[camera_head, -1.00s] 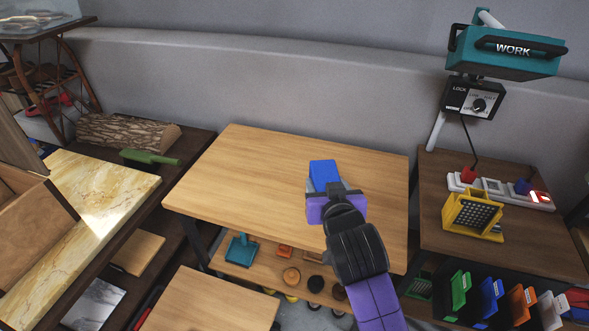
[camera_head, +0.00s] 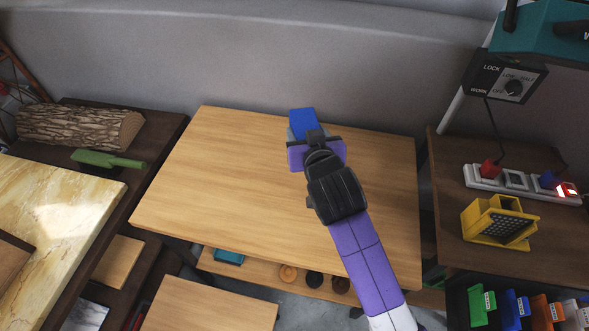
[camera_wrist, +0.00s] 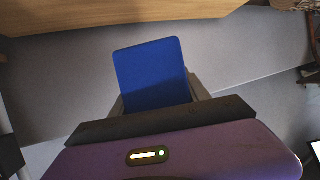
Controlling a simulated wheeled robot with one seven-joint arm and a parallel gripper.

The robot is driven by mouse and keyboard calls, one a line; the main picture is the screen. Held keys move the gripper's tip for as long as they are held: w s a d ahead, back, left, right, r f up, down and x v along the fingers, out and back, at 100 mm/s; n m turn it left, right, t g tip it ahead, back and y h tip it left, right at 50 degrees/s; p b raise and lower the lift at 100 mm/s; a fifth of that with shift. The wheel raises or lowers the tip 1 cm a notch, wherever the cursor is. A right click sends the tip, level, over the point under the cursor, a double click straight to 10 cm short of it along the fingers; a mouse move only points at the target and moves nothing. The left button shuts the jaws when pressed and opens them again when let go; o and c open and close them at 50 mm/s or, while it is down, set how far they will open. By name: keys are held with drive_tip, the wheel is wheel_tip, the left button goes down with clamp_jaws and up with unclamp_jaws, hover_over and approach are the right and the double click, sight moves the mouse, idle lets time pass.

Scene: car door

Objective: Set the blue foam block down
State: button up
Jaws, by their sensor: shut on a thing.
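The blue foam block (camera_head: 302,122) is held in my gripper (camera_head: 305,134), above the far part of the wooden table (camera_head: 200,190) in the head view. In the wrist view the blue block (camera_wrist: 152,72) sticks out past my gripper (camera_wrist: 158,100), its flat face showing. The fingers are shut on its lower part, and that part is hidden. The wrist view shows a wooden edge (camera_wrist: 110,14) at the top and grey surface behind the block. I cannot tell how high the block is above the table.
The tabletop is bare around my arm. A grey wall (camera_head: 250,60) stands behind it. At the right, a dark table holds a power strip (camera_head: 520,182) and a yellow holder (camera_head: 497,220). At the left are a log (camera_head: 80,127) and a green tool (camera_head: 108,160).

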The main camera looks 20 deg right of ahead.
wheel_tip(320, 180, down, 18)
drive_tip(key=shift+r+b, duration=0.1)
drive_tip(key=shift+b, duration=0.5)
drive_tip(key=shift+f, duration=0.25)
drive_tip(key=o, duration=1.4)
drive_tip(key=shift+c, duration=0.2)
drive_tip(key=shift+r, duration=0.1)
drive_tip(key=shift+r, duration=0.15)
drive_tip(key=shift+s+a, duration=0.1)
drive_tip(key=shift+s, duration=0.3)
drive_tip(key=b+v, duration=0.1)
drive_tip(key=v, duration=1)
drive_tip(key=shift+s+r, duration=0.1)
drive_tip(key=shift+r, duration=0.05)
